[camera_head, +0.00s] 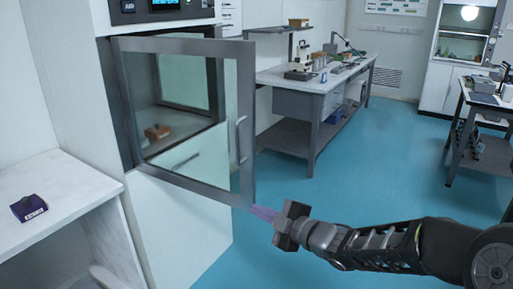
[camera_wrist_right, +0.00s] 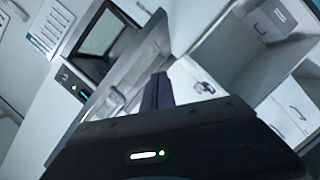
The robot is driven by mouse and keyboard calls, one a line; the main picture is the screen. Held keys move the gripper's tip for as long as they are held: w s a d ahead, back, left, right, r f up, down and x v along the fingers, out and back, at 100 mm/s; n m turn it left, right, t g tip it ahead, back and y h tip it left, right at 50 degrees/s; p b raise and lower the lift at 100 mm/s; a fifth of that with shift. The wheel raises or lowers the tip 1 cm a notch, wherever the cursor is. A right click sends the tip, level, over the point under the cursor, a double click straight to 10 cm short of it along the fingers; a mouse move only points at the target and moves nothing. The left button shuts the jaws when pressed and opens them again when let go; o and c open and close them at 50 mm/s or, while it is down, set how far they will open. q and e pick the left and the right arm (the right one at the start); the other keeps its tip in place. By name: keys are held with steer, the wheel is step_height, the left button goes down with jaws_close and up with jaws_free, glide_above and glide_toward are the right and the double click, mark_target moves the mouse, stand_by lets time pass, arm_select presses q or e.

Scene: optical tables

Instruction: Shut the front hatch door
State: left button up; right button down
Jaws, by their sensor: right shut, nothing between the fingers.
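The front hatch door (camera_head: 245,95) is a grey-framed glass panel at the left of the head view. It stands open, swung out from the dark-edged opening, with a bar handle (camera_head: 240,140) on its right side. My right gripper (camera_head: 256,211) is at the door's lower right corner, its fingers shut and empty. I cannot tell whether the fingertips touch the frame. In the right wrist view, the dark shut fingers (camera_wrist_right: 157,90) point toward a tilted, partly blurred scene of pale cabinets. My left gripper is not in view.
A small brown block (camera_head: 157,132) shows through the door glass. A white bench (camera_head: 60,190) with a dark purple box (camera_head: 29,208) stands at left. A lab table (camera_head: 300,83) with instruments is behind. The blue floor (camera_head: 385,150) is clear in the middle.

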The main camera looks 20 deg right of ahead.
steer(key=s+d+r+n+y, duration=0.1)
steer(key=s+r+n, duration=0.1)
steer(key=r+n, duration=0.2)
steer(key=s+d+r+n+t+y, duration=0.1)
steer(key=s+d+r+n, duration=0.1)
steer(key=r, duration=0.8)
steer(key=shift+s+r+n, duration=0.15)
steer(key=shift+r+n, duration=0.05)
steer(key=shift+n, duration=0.7)
steer(key=w+p, duration=0.1)
steer(key=w, duration=0.2)
steer(key=w+a, duration=0.1)
steer(key=w, duration=0.3)
steer(key=w+a+p, duration=0.1)
steer(key=w, duration=0.3)
steer(key=shift+a+p, duration=0.2)
steer(key=shift+p, duration=0.15)
steer(key=shift+w+d, duration=0.3)
